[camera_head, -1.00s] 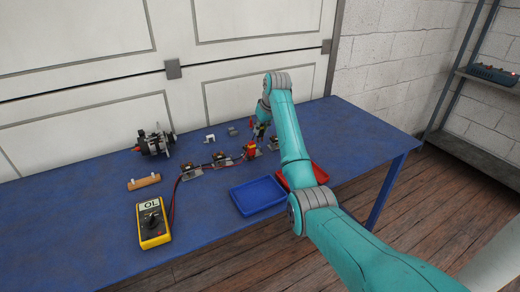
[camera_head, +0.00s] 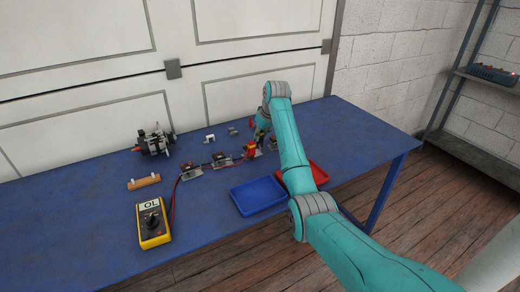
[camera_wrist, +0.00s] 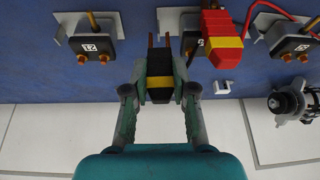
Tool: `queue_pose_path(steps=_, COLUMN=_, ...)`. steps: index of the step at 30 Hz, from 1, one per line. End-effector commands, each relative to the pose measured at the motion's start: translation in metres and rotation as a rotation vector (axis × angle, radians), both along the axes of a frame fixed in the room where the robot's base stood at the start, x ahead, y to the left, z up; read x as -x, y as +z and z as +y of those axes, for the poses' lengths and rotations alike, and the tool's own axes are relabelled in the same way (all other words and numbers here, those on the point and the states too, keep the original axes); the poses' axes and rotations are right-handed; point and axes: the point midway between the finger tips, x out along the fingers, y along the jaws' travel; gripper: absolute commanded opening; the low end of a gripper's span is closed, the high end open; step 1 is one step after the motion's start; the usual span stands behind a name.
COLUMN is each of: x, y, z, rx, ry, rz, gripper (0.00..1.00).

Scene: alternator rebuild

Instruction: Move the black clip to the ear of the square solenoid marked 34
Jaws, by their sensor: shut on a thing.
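My gripper (camera_wrist: 160,88) is shut on the black clip (camera_wrist: 160,68), which has a yellow band and two copper-coloured prongs. It holds the clip beside the square solenoids. In the wrist view, one solenoid (camera_wrist: 88,46) with a white label is at left, one (camera_wrist: 192,42) is just right of the clip, partly covered, and another (camera_wrist: 291,45) is at right. The label numbers are too small to read surely. A red clip (camera_wrist: 222,50) with a yellow band sits at the middle solenoid. In the head view, my gripper (camera_head: 262,134) is largely hidden behind my arm.
A yellow multimeter (camera_head: 152,224) reading OL stands at front left, with leads running to the solenoids. An alternator (camera_head: 154,143) and a wooden block (camera_head: 144,182) lie at left. A blue tray (camera_head: 257,208) and a red tray (camera_head: 318,172) are in front. The table's right part is clear.

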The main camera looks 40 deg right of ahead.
Motion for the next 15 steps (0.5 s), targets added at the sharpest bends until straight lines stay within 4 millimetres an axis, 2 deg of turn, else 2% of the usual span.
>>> queue_pose_path(steps=6, x=0.0000, y=-0.0082, z=0.0000, rx=0.000, ry=0.000, rz=0.000, gripper=0.00)
queue_pose_path(steps=13, x=0.0000, y=-0.0087, z=-0.0001, rx=0.000, ry=0.000, rz=0.000, gripper=0.00)
queue_pose_path(steps=14, x=0.0000, y=-0.0087, z=0.0000, rx=0.000, ry=0.000, rz=0.000, gripper=0.28)
queue_pose_path(steps=15, x=0.0000, y=-0.0087, z=0.0000, rx=0.000, ry=0.000, rz=0.000, gripper=0.38)
